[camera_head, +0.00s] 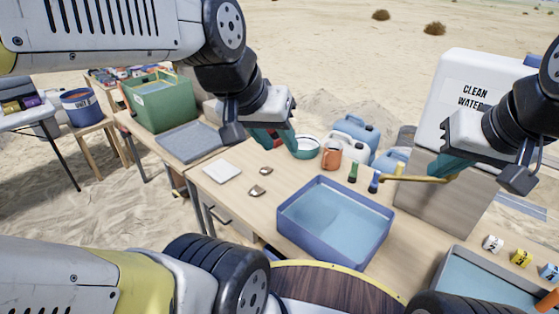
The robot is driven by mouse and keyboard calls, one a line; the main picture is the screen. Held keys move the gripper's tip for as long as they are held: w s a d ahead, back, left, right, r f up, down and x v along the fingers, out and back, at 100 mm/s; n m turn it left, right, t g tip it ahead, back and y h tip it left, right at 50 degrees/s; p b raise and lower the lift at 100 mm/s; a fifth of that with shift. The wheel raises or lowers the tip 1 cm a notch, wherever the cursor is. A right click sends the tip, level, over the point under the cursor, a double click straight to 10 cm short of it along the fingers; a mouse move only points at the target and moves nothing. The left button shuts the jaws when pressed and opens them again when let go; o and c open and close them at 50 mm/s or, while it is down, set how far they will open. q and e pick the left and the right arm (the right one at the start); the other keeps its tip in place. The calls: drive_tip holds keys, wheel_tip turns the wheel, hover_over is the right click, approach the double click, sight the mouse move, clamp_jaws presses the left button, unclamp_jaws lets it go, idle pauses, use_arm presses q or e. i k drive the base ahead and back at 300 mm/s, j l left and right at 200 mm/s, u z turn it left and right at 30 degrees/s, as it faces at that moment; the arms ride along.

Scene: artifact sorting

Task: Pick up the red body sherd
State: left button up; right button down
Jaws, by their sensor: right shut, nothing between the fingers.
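Two small brownish sherds lie on the wooden table: one farther back (265,171) and one nearer (256,191). At this size I cannot tell which, if either, is the red body sherd. My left gripper (275,138), with teal fingers, hangs above and beyond the sherds, apart from them. My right gripper (445,168) is shut and empty at the right, in front of the clean water container (468,92) and close to a brass-coloured spout (410,180).
A blue basin (285,222) of water stands right of the sherds. A white square pad (222,171) lies to their left. A green crate (160,104) and grey tray (188,142) are farther left.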

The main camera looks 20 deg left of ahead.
sight(264, 171)
drive_tip(key=k+j, duration=0.25)
drive_tip(key=j, duration=0.15)
drive_tip(key=j+u, duration=0.15)
drive_tip(key=j, duration=1.1)
drive_tip(key=i+j, duration=0.25)
drive_tip(key=i+j+u, duration=0.1)
drive_tip(key=i+j, duration=0.15)
drive_tip(key=i, duration=0.2)
drive_tip(key=i+l, duration=0.2)
drive_tip(key=i, duration=0.2)
